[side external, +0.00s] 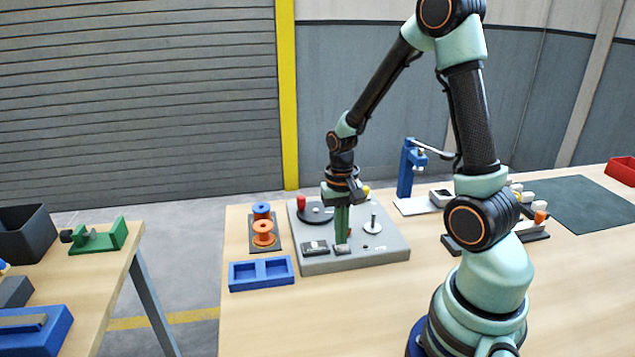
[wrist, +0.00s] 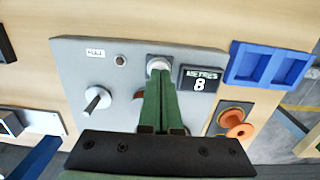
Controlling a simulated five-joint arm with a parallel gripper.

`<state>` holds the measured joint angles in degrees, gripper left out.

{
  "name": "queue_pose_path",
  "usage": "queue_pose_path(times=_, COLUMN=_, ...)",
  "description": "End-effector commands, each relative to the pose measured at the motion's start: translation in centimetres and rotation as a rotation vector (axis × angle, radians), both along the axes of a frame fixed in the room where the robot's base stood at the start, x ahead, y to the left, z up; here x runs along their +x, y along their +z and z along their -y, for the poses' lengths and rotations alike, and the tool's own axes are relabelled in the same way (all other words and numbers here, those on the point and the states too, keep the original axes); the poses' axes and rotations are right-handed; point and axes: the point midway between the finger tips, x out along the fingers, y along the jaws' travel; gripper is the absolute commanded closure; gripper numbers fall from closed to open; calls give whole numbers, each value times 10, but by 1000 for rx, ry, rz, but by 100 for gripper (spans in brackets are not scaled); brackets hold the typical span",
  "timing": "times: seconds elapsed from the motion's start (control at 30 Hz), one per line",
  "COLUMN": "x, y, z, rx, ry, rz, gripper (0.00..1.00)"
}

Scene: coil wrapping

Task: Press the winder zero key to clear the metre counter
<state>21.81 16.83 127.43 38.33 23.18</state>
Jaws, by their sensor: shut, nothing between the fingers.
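The winder is a grey panel (side external: 388,252), also in the wrist view (wrist: 75,75). Its counter display (wrist: 200,80) is labelled METRES and reads 8. It shows as a dark block (side external: 315,248) in the side view. Beside it is a round pale key (wrist: 159,63) on a dark square mount, which shows small in the side view (side external: 343,250). My gripper (side external: 341,242) points down with its green fingers shut and empty. In the wrist view the fingertips (wrist: 160,76) are right at the key and cover its near edge. I cannot tell whether they touch it.
A metal post (side external: 372,226) and a dark disc (side external: 318,214) with a red knob stand on the panel. Orange and blue spools (side external: 263,232) are at its left. A blue two-part tray (side external: 262,273) is in front. A blue press (side external: 406,170) stands behind. The front table is clear.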

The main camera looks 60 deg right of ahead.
Motion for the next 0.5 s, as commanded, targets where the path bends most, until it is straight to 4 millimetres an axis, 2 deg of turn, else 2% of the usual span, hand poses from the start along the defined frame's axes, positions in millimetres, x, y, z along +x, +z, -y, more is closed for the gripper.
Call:
queue_pose_path(times=0.27, x=0, y=-1, z=0, rx=1, ry=0, rz=-1, gripper=100)
queue_pose_path(times=0.5, x=-1, y=-21, z=0, rx=1, ry=0, rz=-3, gripper=100)
